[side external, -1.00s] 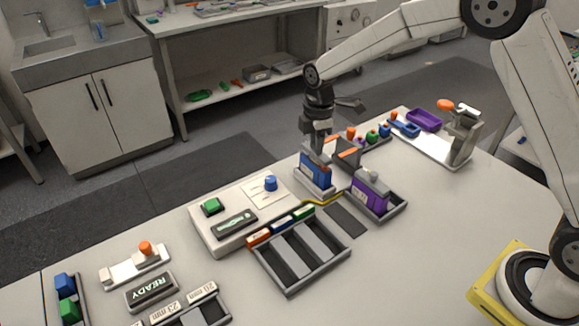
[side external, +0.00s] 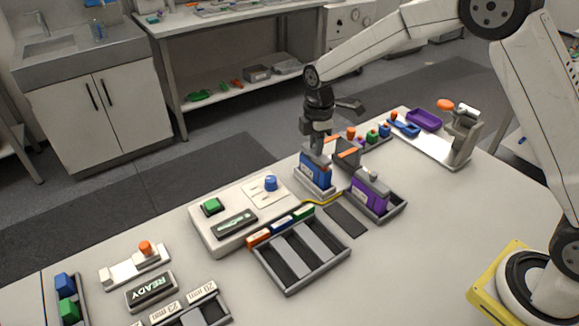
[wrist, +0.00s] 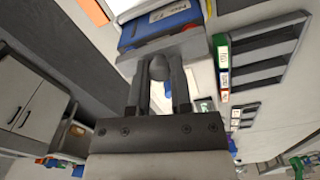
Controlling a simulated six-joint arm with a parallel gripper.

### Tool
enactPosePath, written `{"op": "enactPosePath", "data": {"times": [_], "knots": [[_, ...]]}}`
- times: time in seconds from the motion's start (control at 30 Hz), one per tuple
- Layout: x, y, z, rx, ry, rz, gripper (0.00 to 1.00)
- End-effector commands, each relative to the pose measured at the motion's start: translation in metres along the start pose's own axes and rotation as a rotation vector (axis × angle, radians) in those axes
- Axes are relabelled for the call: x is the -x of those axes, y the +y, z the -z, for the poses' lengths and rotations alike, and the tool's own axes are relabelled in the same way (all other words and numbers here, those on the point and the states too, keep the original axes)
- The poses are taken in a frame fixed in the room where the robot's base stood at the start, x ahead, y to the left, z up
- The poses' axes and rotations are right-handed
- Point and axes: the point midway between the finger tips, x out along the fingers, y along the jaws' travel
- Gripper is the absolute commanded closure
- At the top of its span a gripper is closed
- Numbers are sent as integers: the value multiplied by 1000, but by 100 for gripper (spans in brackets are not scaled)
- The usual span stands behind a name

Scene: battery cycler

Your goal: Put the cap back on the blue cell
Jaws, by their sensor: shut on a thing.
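The blue cell (side external: 314,174) stands upright in a grey tray near the middle of the bench. In the wrist view its labelled blue face (wrist: 160,28) shows at the top. My gripper (side external: 318,143) is directly above the cell, pointing down. In the wrist view, my gripper (wrist: 160,72) has its two dark fingers shut on the round knob of the grey cap (wrist: 178,50). The cap (side external: 316,157) is at the top of the blue cell, in line with it. I cannot tell whether it is fully seated, as the fingers hide part of it.
A purple cell (side external: 369,194) with a grey cap stands in a tray close at the right. A dark block with orange marks (side external: 346,152) is just behind. The white device with a green button (side external: 211,205) and an empty slotted rack (side external: 300,255) lie left and in front.

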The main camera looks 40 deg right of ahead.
Motion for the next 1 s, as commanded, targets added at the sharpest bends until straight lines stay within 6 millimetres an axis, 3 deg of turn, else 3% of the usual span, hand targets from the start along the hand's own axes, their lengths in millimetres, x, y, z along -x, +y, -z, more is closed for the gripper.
{"op": "enactPosePath", "data": {"times": [1.0], "knots": [[-6,0,0,0,0,0,100]]}}
